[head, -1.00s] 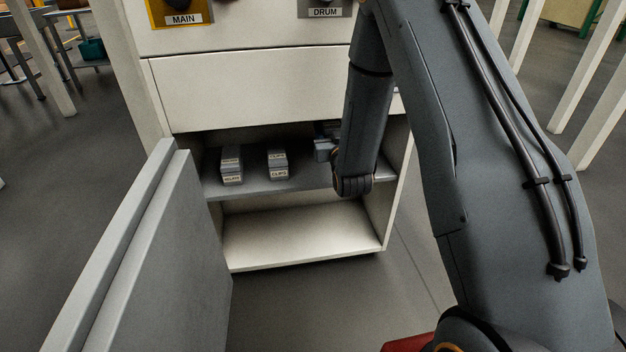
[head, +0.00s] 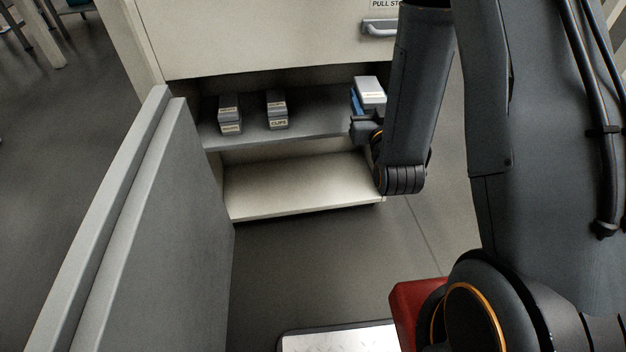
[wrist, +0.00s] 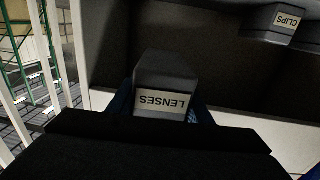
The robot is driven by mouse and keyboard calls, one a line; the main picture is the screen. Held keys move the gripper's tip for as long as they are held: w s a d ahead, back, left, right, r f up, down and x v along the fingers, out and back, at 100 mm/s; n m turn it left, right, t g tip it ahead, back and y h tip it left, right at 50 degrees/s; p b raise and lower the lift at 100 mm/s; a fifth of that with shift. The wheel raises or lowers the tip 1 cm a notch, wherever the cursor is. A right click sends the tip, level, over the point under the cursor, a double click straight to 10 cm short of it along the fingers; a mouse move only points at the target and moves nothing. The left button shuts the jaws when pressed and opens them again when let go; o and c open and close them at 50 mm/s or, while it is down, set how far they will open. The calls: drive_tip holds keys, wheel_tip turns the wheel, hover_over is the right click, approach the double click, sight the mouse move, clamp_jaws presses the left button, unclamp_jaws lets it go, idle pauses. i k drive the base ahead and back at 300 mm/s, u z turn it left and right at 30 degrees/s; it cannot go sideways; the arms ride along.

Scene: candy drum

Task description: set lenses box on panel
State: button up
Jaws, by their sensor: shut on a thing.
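The lenses box (wrist: 165,88) shows in the wrist view as a grey box with a LENSES label that reads upside down. It also shows in the head view (head: 371,91) at the right end of the cabinet shelf. My gripper (head: 362,122) is shut on it; in the wrist view blue finger pads (wrist: 165,112) flank the box. Whether the box touches the shelf cannot be told. The panel named in the task is not clearly identifiable; the cabinet front (head: 260,35) is cream, with a handle and a partly cut-off label.
The open grey door (head: 150,230) stands at left. The lower shelf (head: 300,185) is empty. A metal-topped surface (head: 340,340) lies at the bottom.

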sight(300, 189)
drive_tip(key=z, duration=0.5)
drive_tip(key=k, duration=1)
drive_tip(key=u, duration=0.6)
drive_tip(key=i, duration=0.5)
drive_tip(key=u, duration=0.05)
